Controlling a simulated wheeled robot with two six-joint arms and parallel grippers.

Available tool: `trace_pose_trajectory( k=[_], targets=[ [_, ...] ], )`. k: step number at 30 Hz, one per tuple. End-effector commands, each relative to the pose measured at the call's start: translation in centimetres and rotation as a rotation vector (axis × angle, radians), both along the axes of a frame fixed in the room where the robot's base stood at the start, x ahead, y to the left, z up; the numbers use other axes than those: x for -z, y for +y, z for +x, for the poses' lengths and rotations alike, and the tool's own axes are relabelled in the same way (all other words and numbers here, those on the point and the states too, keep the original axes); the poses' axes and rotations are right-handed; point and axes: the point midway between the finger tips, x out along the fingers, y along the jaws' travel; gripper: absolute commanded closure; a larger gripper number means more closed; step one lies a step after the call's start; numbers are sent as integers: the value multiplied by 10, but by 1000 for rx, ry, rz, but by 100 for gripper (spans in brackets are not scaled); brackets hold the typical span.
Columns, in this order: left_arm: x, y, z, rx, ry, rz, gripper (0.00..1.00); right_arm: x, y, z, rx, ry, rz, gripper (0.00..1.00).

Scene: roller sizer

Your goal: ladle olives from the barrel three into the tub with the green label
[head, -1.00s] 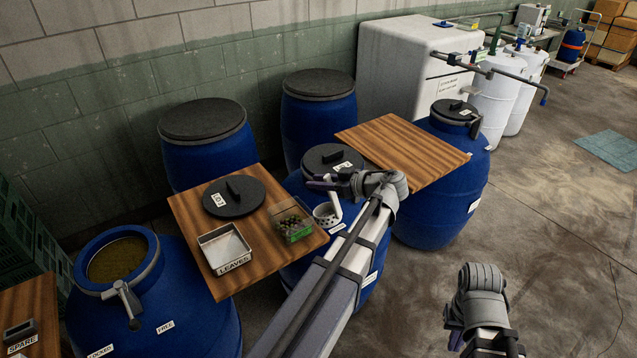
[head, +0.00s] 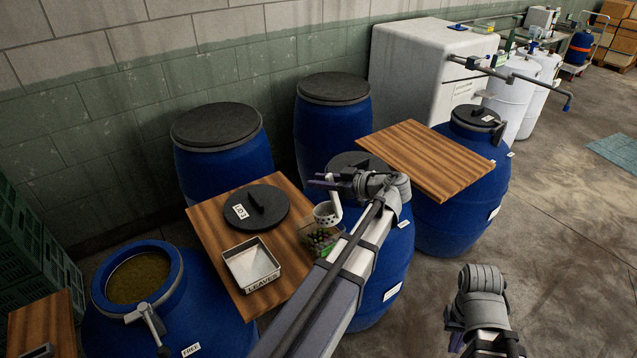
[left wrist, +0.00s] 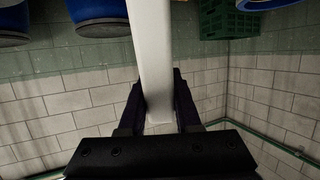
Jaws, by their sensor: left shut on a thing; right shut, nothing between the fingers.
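My left gripper (head: 328,182) is shut on the white handle of a ladle; the handle (left wrist: 153,60) also shows between the fingers in the left wrist view. The ladle's perforated cup (head: 326,211) hangs upright at the back edge of the olive tub; I cannot tell what it holds. The clear tub (head: 312,238) has olives inside and stands on a wooden board. My left arm hides part of it and its green label. Barrel three (head: 205,325), blue and open, with murky olive-brown liquid, stands at lower left. My right gripper (head: 455,330) is shut and empty at lower right.
A metal tray (head: 250,268) marked LEAVES and a dark lid (head: 254,208) lie on the wooden board (head: 215,225). Closed blue barrels (head: 225,158) stand behind. Another wooden board (head: 425,155) lies to the right. Green crates (head: 50,255) are at far left.

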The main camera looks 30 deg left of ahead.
Motion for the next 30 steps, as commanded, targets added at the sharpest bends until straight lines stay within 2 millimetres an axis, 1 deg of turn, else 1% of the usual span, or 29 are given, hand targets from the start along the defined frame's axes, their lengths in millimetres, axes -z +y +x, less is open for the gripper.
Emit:
trace_pose_trajectory(
  k=[1, 3, 9, 13, 21, 30],
  targets=[
    [3, -4, 1, 3, 0, 24, 100, 8, 0, 0, 0, 0, 0, 100],
    [1, -8, 0, 2, 0, 66, 100, 15, 0, 0, 0, 0, 0, 100],
    [-9, -20, 0, 2, 0, 184, 100, 31, 0, 0, 0, 0, 0, 100],
    [-14, -25, 0, 1, 0, 243, 100, 38, 0, 0, 0, 0, 0, 100],
    [-22, -31, 0, 0, 1, 304, 100, 44, 0, 0, 0, 0, 0, 100],
    [-23, -31, 0, 0, 1, 307, 100, 44, 0, 0, 0, 0, 0, 100]
  ],
)
